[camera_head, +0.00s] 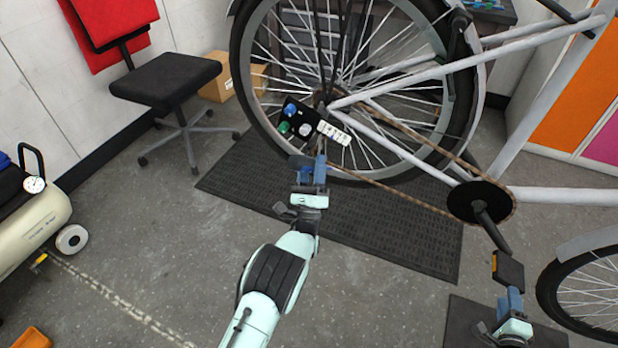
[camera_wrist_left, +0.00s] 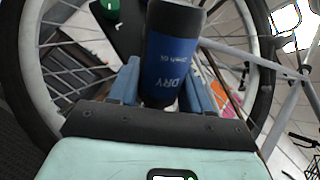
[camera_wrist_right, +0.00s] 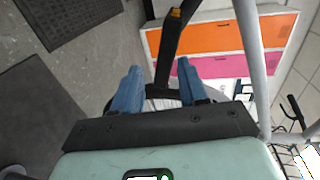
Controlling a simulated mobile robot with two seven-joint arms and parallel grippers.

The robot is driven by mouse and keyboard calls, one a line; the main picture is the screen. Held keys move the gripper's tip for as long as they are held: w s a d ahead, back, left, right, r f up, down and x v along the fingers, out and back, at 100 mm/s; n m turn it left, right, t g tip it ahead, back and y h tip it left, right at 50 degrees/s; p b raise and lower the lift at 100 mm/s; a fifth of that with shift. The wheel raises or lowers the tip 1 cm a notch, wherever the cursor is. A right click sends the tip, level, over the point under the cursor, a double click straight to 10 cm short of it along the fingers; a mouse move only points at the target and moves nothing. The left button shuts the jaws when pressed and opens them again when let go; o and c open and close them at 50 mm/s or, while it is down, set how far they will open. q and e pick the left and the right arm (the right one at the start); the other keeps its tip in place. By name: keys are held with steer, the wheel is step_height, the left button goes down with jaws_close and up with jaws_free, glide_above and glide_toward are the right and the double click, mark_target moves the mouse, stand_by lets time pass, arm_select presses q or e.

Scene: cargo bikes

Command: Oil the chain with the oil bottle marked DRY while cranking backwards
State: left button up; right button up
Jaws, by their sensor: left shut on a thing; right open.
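The oil bottle marked DRY (camera_wrist_left: 172,62), dark with a blue label, is gripped between my left gripper's fingers in the left wrist view. In the head view my left gripper (camera_head: 309,170) is in front of the rear wheel, just below the hub. The chain (camera_head: 400,195) runs from the rear hub to the black chainring (camera_head: 480,202). The crank arm (camera_head: 492,230) points down and right to a pedal (camera_head: 508,268). My right gripper (camera_head: 510,300) is open just below the pedal. In the right wrist view the pedal's dark end shows between the fingers; contact cannot be told.
A black panel (camera_head: 297,118) with coloured round caps and a white strip sits by the rear hub. A black chair (camera_head: 165,80) and cardboard box (camera_head: 217,80) stand behind left. An air compressor (camera_head: 35,225) is at far left. Another wheel (camera_head: 590,290) is at right.

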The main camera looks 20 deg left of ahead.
mark_target(508, 275)
arm_select(q)
steer(key=shift+w+d+r, duration=0.1)
steer(key=shift+w+r, duration=0.05)
steer(key=shift+w+d+f, duration=0.65)
steer(key=shift+w+f, duration=0.25)
steer(key=shift+w, duration=0.1)
steer(key=shift+w+d+f, duration=0.6)
steer(key=shift+w+f, duration=0.25)
steer(key=shift+w, duration=0.15)
arm_select(e)
steer(key=shift+o, duration=0.8)
steer(key=shift+w+m+t, duration=0.45)
steer(key=shift+w+m, duration=0.55)
steer(key=shift+w, duration=1)
steer(key=shift+w+m+t, duration=0.45)
steer(key=shift+w+m, duration=0.55)
steer(key=shift+w, duration=0.95)
